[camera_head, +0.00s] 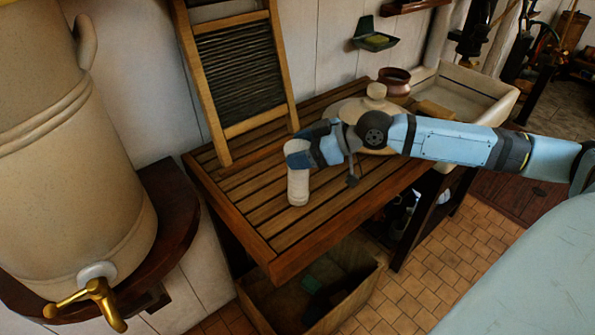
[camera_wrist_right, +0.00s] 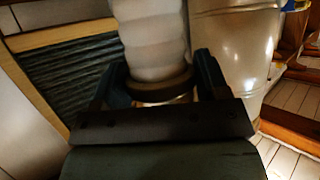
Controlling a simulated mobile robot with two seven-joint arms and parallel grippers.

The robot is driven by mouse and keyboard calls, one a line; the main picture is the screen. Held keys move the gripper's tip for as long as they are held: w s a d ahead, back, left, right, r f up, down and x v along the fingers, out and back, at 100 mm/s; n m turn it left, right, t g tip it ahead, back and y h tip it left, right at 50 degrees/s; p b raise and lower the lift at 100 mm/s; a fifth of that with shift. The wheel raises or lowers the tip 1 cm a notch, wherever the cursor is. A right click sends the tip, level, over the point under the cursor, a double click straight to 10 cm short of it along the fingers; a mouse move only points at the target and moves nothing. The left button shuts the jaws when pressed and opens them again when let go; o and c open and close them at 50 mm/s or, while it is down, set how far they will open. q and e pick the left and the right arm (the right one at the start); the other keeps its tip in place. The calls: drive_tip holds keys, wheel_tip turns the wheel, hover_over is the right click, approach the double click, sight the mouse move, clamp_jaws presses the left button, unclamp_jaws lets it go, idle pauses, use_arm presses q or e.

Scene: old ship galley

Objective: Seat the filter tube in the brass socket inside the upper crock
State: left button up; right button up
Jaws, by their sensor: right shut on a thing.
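The filter tube (camera_head: 298,187) is a whitish ribbed cylinder. My right gripper (camera_head: 301,154) is shut on it near one end, and it hangs roughly upright over the near left part of the slatted board. In the right wrist view the tube (camera_wrist_right: 150,40) extends away from between the two fingers (camera_wrist_right: 162,85), with a darker collar at the held end. The large beige stoneware crock (camera_head: 80,190) stands at the left, apart from the tube. Its inside and the brass socket are hidden. My left gripper is out of view.
The slatted wooden drainboard (camera_head: 262,212) holds a beige knobbed lid (camera_head: 352,110), partly behind my right arm. A washboard (camera_head: 238,70) leans on the wall between crock and lid. A brass tap (camera_head: 100,296) sticks out of the crock. A copper pot (camera_head: 394,80) and pale sink (camera_head: 480,92) are behind.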

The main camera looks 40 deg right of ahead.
drive_tip(key=shift+r, duration=0.15)
drive_tip(key=shift+r+p, duration=2.1)
drive_tip(key=shift+r, duration=0.3)
